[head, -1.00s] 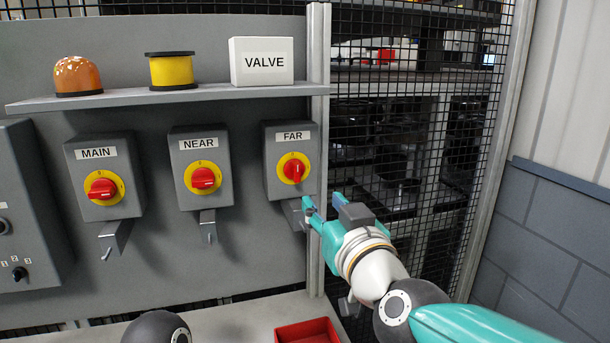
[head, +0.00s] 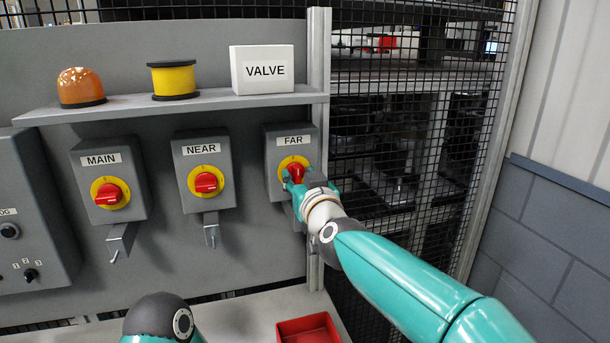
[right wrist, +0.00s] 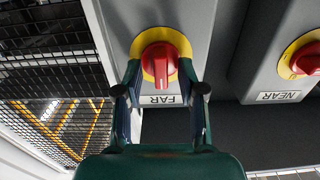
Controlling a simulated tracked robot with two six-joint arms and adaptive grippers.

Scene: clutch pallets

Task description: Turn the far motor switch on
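The far motor switch (head: 286,153) is a grey box labelled FAR with a yellow disc and a red knob. In the right wrist view the red knob (right wrist: 159,64) appears upside down, with its grip bar roughly upright. My right gripper (head: 296,183) is at this switch, partly covering the knob in the head view. In the right wrist view its two fingers (right wrist: 160,80) are spread, one on each side of the knob, with small gaps seeming to remain. My left gripper is out of view; only part of that arm shows at the bottom.
The NEAR switch (head: 202,160) and MAIN switch (head: 108,170) stand to the left, their red knobs lying roughly level. Metal hooks hang below them. A shelf (head: 190,105) above holds an orange lamp, a yellow spool and a VALVE box. A red tray (head: 308,330) lies below; mesh fencing is right.

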